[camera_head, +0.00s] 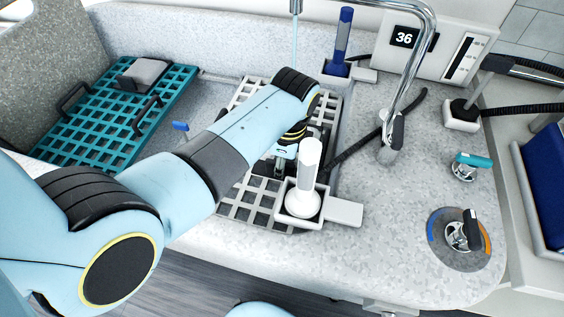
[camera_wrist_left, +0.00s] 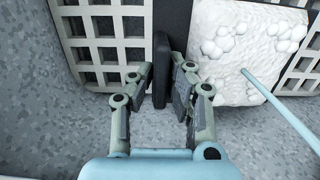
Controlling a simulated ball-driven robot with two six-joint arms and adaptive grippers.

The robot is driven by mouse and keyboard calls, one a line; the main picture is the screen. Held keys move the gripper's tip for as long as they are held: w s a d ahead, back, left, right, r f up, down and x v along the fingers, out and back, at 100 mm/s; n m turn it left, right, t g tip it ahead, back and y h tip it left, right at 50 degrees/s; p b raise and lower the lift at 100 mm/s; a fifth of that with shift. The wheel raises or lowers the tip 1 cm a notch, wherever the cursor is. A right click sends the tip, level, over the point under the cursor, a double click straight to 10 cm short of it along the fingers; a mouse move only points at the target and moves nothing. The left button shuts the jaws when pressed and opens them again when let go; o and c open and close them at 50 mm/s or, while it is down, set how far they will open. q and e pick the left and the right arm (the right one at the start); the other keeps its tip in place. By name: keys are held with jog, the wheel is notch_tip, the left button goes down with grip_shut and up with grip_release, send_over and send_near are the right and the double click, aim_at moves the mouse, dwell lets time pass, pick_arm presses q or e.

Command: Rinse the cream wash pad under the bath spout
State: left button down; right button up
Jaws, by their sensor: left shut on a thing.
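The cream wash pad (camera_wrist_left: 245,40) shows at the upper right of the left wrist view, its pale face covered in white foam lumps. My left gripper (camera_wrist_left: 158,82) is shut on a dark upright handle (camera_wrist_left: 161,60) just left of the pad; a dark strip lies between them. In the head view my left gripper (camera_head: 285,160) is low over the grey grid rack, and my arm hides most of the pad. The bath spout (camera_head: 296,6) is at the top, with a thin stream of water (camera_head: 295,42) running down.
A white-handled tool (camera_head: 308,182) stands in a holder close right of my gripper. A blue-handled tool (camera_head: 342,38) stands behind. The grey rack (camera_head: 252,212) lies beneath. A chrome pipe (camera_head: 412,75), teal-levered tap (camera_head: 470,162) and dial lever (camera_head: 464,235) are at right. A teal rack (camera_head: 110,125) is left.

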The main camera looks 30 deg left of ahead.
pick_arm(q)
jog(key=shift+r+p, duration=0.1)
jog(key=shift+p, duration=0.4)
notch_tip(320, 180, down, 5)
jog(key=b, duration=0.3)
jog(key=shift+f+b, duration=0.3)
jog(key=shift+b, duration=0.05)
jog(key=shift+f, duration=0.3)
jog(key=c, duration=1.2)
grip_release()
